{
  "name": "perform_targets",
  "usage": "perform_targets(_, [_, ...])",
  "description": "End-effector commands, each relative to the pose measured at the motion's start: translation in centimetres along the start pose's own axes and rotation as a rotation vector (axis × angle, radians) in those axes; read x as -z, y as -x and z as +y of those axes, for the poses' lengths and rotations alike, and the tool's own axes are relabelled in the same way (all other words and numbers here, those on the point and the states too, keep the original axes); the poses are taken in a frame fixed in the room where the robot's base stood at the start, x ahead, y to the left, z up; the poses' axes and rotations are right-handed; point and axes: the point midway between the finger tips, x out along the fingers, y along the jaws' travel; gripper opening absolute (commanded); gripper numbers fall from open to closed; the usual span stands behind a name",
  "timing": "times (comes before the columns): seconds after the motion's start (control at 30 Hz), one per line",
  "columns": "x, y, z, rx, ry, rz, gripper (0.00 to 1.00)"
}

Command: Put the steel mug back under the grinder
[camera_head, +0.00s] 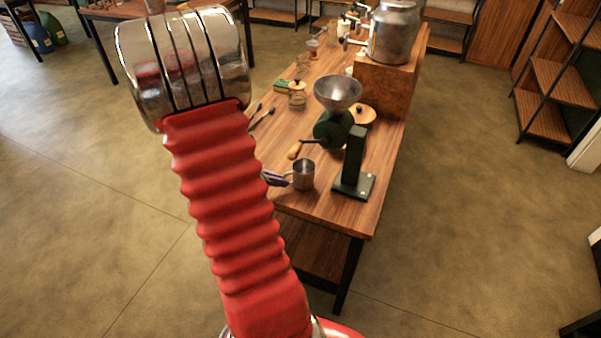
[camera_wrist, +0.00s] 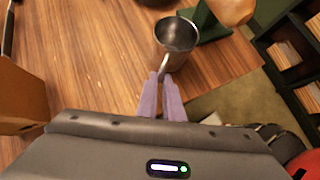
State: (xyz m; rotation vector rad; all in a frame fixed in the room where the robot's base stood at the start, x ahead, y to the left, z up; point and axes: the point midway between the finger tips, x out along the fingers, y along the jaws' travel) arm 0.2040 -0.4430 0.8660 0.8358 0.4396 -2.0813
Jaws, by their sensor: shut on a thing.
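The steel mug (camera_head: 303,174) is upright at the near end of the wooden table, just left of the green grinder's base. My gripper (camera_head: 277,179) is at the mug's left side, shut on its handle. In the wrist view, the purple fingers (camera_wrist: 162,90) close around the handle of the mug (camera_wrist: 177,38), which looks empty inside. I cannot tell whether the mug touches the tabletop. The green grinder (camera_head: 351,162) has a steel hopper (camera_head: 338,92) and a crank with a wooden knob (camera_head: 294,152). Its base edge and knob (camera_wrist: 230,10) show in the wrist view.
The wooden table (camera_head: 340,212) has free room at its front edge. A large metal urn (camera_head: 394,32) stands on a wooden box (camera_head: 383,85) at the back. A shelf (camera_head: 560,80) stands right.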

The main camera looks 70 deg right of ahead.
Motion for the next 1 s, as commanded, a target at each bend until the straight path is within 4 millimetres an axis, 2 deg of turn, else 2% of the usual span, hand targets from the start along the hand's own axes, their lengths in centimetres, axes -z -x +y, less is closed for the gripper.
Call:
perform_targets(0.2, [-2.2, -2.3, -0.1, 0.002, -0.002, 0.0, 0.0])
perform_targets(0.67, [-2.8, -2.9, -0.1, 0.002, -0.001, 0.0, 0.0])
perform_targets(0.97, [-5.5, -5.7, -0.3, 0.004, -0.004, 0.0, 0.0])
perform_targets(1.0, [-5.1, -6.1, -0.3, 0.004, 0.001, 0.001, 0.0])
